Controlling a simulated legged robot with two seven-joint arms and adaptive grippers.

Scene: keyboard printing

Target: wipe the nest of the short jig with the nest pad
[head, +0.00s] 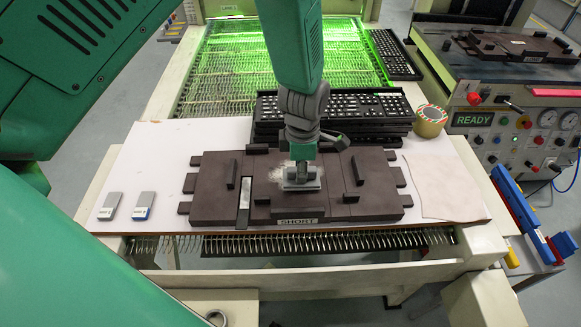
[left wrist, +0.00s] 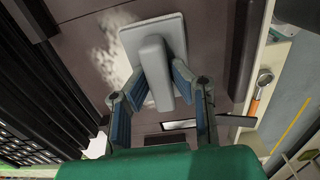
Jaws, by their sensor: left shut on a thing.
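The short jig (head: 230,213) is a dark brown plate with raised blocks and a SHORT label on its front edge, lying on the white table. My left gripper (head: 301,170) points down over its middle. In the left wrist view the left gripper (left wrist: 160,88) is shut on the handle of the grey nest pad (left wrist: 133,40). The nest pad also shows in the head view (head: 300,186), low at the jig's nest. Whether it touches cannot be told. A whitish dusty patch (head: 284,168) shows on the nest around the pad, partly hidden by the gripper. My right gripper is not in view.
A tape roll (head: 430,121) and a pale sheet (head: 445,186) are at right. A machine with a READY display (head: 473,119) stands farther right.

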